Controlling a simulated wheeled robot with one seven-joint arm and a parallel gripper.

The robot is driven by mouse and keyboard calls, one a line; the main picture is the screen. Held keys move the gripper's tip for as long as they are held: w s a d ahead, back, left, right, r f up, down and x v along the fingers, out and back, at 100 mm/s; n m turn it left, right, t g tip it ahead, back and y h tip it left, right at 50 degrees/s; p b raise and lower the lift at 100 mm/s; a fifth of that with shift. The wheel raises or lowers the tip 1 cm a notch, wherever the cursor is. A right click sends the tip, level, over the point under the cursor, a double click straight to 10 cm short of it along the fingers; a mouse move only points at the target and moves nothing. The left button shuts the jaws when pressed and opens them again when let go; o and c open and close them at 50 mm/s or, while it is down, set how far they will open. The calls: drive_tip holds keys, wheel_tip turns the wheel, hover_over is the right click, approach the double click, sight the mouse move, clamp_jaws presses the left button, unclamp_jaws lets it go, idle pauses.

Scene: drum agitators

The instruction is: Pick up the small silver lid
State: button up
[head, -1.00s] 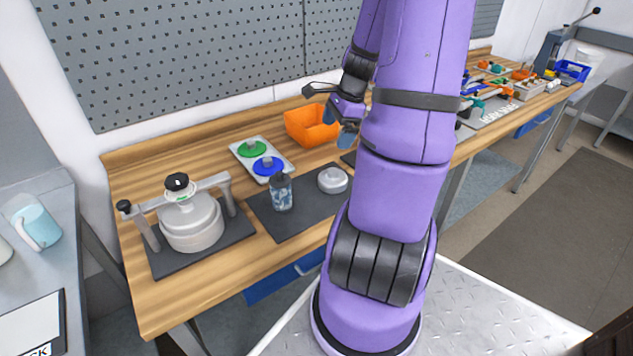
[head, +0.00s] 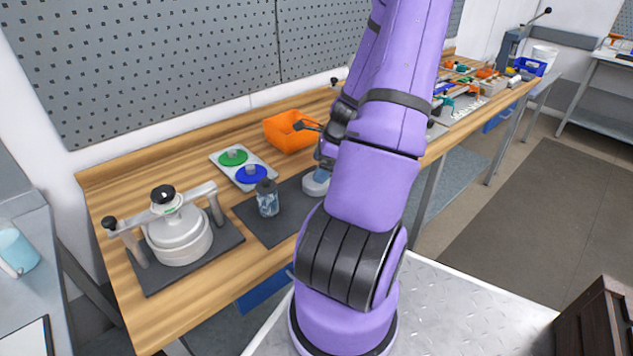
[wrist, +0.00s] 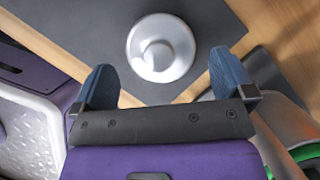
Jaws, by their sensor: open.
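The small silver lid (wrist: 160,47) is round and shiny with a raised middle. It lies on a dark mat (wrist: 85,30) on the wooden bench. In the head view the lid (head: 316,182) is partly hidden behind my arm and gripper. My gripper (wrist: 165,74) is open and empty. In the wrist view its two blue fingers are spread wide, and the lid shows between and beyond them. I cannot tell how high above the lid they are. In the head view my gripper (head: 322,150) is mostly hidden by my arm.
Behind are a tray (head: 222,167) with green and blue knobbed discs and an orange bin (head: 283,136). A large silver pot with a clamp (head: 178,240) stands at the left.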

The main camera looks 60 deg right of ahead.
sight(311, 188)
drive_tip(key=shift+s+x, duration=0.1)
drive_tip(key=shift+x, duration=1.2)
drive_tip(key=shift+s+x, duration=0.15)
drive_tip(key=shift+x, duration=1.2)
drive_tip(key=c, duration=0.9)
drive_tip(key=shift+c, duration=0.2)
